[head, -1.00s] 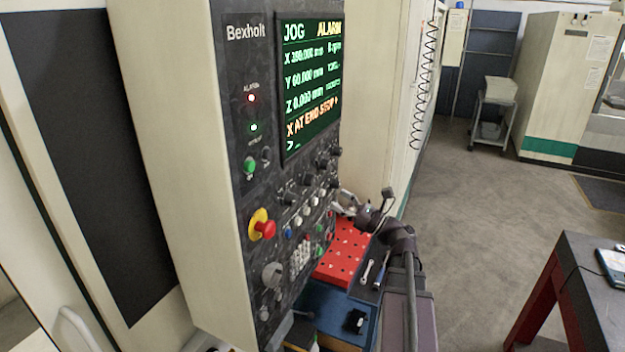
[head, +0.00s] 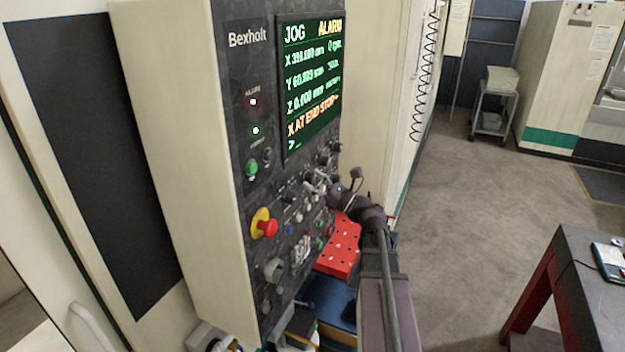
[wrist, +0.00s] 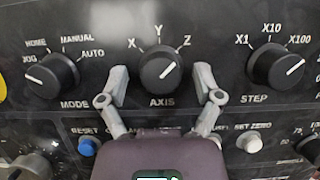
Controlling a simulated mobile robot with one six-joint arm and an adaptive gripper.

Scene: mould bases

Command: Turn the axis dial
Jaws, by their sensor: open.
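The axis dial (wrist: 160,69) is a round black knob in the middle of the wrist view, with X, Y and Z printed around its top. My gripper (wrist: 161,76) is open, with one grey finger on each side of the dial; I see gaps between fingers and knob. In the head view my gripper (head: 317,183) is at the control panel (head: 232,100), among the knobs below the screen. The axis dial cannot be made out there behind the gripper.
The mode dial (wrist: 52,74) is left of the axis dial and the step dial (wrist: 275,68) right. A blue reset button (wrist: 87,146) sits below. The screen (head: 309,85) reads JOG, ALARM and X AT END STOP. A red emergency button (head: 265,227) sticks out lower left.

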